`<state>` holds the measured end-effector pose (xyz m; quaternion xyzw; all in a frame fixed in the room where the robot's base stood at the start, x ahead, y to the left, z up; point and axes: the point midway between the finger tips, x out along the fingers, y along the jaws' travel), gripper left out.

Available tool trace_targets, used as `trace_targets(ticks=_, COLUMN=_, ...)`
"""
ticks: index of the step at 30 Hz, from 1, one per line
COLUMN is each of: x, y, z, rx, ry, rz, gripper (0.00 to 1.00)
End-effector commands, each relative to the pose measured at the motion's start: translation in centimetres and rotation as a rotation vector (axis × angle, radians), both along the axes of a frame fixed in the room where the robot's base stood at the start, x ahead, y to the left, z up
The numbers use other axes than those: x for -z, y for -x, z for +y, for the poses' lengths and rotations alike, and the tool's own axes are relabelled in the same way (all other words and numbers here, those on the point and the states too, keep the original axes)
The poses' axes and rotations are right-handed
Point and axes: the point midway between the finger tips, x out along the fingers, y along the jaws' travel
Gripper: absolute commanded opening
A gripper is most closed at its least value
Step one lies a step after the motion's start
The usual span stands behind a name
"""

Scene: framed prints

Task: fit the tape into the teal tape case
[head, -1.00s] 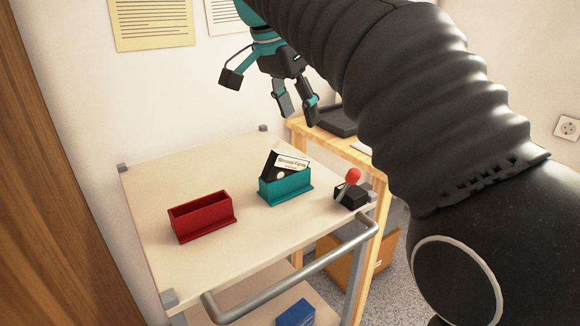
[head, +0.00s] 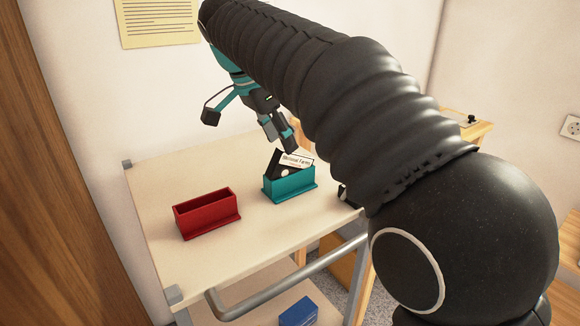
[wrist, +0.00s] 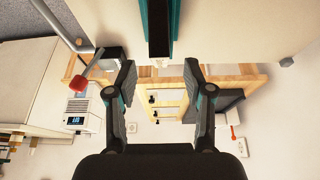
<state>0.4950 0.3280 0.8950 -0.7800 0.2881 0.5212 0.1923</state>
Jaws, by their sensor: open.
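The black tape (head: 283,164) with a white label sits in the teal tape case (head: 290,189) on the cart top. It is tilted, with one corner raised well above the rim and its lower part hidden inside the case. My gripper (head: 279,142) is open and empty, just above and behind the tape, apart from it as far as I can tell. In the wrist view my gripper (wrist: 160,75) has its fingers spread wide. The teal case (wrist: 176,14) and dark tape (wrist: 159,38) show at the top edge there, beyond the fingertips.
An empty red case (head: 207,214) stands left of the teal one on the cart top (head: 255,245). A red-knobbed lever (wrist: 79,84) on a black base shows in the wrist view. A blue box (head: 298,312) lies on the lower shelf. The front of the top is clear.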

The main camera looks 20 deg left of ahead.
Motion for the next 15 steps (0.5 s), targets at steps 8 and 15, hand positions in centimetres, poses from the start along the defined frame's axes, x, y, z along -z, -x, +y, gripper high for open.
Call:
trace_targets(ticks=8, x=1.8, y=-0.7, z=-0.7, rx=0.001, ry=0.002, rz=0.002, gripper=0.52)
trace_targets(ticks=15, x=4.7, y=-1.7, z=-1.5, rx=0.000, ry=0.001, rz=0.001, gripper=0.52)
